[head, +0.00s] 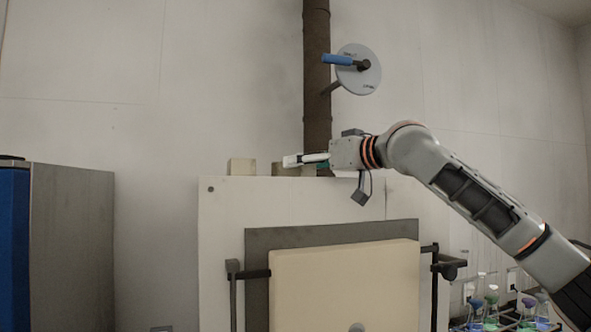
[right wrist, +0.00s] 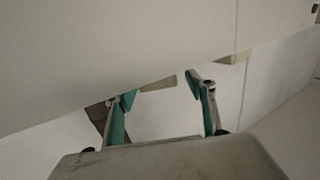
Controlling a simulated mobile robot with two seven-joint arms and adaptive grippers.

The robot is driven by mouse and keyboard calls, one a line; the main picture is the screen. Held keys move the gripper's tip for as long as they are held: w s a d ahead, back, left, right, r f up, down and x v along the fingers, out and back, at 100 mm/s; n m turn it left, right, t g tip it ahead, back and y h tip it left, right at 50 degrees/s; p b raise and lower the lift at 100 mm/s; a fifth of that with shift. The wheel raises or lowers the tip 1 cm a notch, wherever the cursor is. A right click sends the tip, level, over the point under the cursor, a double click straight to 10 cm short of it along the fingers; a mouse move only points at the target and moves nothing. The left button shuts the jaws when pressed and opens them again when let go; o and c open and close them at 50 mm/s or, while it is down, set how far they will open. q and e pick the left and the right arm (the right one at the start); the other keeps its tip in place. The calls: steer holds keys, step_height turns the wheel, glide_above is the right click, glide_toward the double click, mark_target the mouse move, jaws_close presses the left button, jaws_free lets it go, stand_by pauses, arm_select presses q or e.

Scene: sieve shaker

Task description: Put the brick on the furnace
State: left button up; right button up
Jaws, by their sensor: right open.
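A pale cream brick (head: 242,167) sits on the top edge of the white furnace (head: 222,235). A second, darker tan brick (head: 289,171) sits on the same top, right of it and partly hidden by my right gripper (head: 300,159). In the right wrist view, the tan brick (right wrist: 160,84) appears between the open fingertips, and the cream brick (right wrist: 235,58) is off to the right. My right gripper is open, at about the height of the furnace top. I cannot tell whether it touches the tan brick. My left gripper is not in view.
A brown flue pipe (head: 316,90) rises behind the gripper, with a round grey damper disc (head: 358,70) and blue handle. The thick cream furnace door (head: 345,285) is in front. A blue-grey cabinet (head: 70,245) stands left. Flasks (head: 492,297) sit in a rack at lower right.

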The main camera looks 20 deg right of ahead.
steer(key=b+v, duration=0.1)
steer(key=v, duration=0.6)
steer(key=shift+s, duration=0.15)
